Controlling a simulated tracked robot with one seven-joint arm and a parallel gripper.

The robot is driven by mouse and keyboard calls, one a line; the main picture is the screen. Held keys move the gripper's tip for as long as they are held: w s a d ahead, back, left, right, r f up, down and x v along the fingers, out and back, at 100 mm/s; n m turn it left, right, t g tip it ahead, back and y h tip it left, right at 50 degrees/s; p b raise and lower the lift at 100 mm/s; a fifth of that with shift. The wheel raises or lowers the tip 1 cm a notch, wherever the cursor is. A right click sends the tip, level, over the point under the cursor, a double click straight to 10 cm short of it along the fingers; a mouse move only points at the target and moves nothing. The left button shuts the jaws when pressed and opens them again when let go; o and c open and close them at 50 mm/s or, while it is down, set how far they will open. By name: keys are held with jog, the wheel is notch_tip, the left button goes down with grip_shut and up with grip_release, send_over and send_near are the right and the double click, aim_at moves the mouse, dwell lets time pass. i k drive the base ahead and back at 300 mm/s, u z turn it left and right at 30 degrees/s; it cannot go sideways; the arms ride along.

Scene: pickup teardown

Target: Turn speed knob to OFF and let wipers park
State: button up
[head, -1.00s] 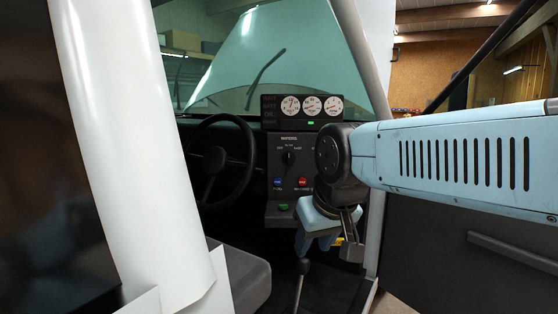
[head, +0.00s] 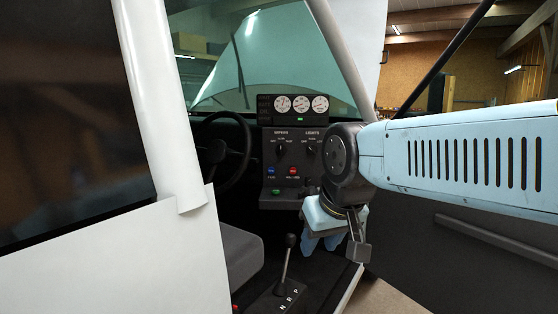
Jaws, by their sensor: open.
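The wiper speed knob (head: 281,150) is a small dark knob under the WIPERS label on the dark dash panel. Its setting is too small to read. A dark wiper arm (head: 238,62) shows thinly against the windshield (head: 285,60), standing steeply. Other wipers are not clear. My gripper (head: 322,243) points down, open and empty, below and right of the dash panel, apart from the knob. My arm comes in from the right.
A second knob (head: 312,151) sits under LIGHTS. Blue (head: 271,169), red (head: 293,169) and green (head: 276,191) buttons lie below. The steering wheel (head: 222,150) is left, the gear lever (head: 287,258) below. The white door pillar (head: 160,100) and the windshield pillar (head: 338,55) frame the opening.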

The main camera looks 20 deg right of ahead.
aim_at(281, 149)
jog(key=z, duration=0.05)
jog(key=k, duration=1.1)
jog(key=z, duration=1.45)
jog(key=i, duration=1.05)
jog(key=u, duration=1.6)
jog(key=i, duration=0.95)
jog(key=u, duration=0.05)
